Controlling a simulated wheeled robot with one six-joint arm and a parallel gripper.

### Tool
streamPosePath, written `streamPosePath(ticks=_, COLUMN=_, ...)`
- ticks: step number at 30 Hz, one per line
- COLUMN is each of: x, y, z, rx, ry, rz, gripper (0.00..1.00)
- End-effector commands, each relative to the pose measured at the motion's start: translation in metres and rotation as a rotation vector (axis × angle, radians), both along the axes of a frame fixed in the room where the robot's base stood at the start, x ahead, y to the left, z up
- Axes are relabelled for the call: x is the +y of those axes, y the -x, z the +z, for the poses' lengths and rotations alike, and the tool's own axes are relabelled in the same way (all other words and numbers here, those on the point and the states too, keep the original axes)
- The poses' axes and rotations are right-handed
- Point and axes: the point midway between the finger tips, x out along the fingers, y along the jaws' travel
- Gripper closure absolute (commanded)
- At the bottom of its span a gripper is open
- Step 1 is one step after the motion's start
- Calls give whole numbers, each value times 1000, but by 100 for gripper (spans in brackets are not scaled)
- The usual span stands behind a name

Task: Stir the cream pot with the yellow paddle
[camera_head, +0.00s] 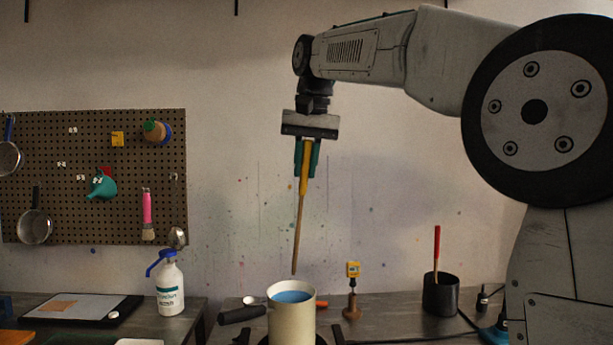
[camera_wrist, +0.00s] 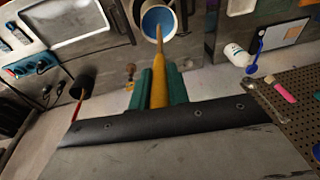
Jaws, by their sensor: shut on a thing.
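My gripper (camera_head: 307,157) hangs over the bench with its green fingers shut on the yellow handle of the paddle (camera_head: 297,232). The paddle points down, slightly tilted, with its thin wooden lower end just above the cream pot (camera_head: 292,322). The cream pot holds blue liquid and stands upright at the bottom middle. In the wrist view, the gripper (camera_wrist: 160,88) holds the yellow paddle (camera_wrist: 160,62), whose far end overlaps the edge of the blue liquid in the cream pot (camera_wrist: 141,12). In the head view the tip looks clear of the liquid.
A black cup (camera_head: 440,295) with a red-handled stick stands right of the pot. A yellow-topped tool (camera_head: 352,290) stands between them. A pegboard (camera_head: 95,215) with hanging tools is on the wall.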

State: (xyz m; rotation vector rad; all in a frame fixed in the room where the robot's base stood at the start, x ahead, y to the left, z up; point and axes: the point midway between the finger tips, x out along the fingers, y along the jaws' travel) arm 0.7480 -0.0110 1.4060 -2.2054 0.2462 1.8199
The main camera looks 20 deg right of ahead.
Motion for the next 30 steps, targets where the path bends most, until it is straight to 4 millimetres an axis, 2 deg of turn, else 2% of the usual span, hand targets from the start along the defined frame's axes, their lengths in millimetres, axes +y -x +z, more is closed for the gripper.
streamPosePath(ticks=18, x=0, y=-1, z=73, rx=-1, ry=-1, rz=0, gripper=100)
streamPosePath(ticks=22, x=0, y=0, z=80, rx=0, ry=0, rz=0, gripper=100)
streamPosePath(ticks=30, x=0, y=0, z=81, rx=0, ry=0, rz=0, gripper=100)
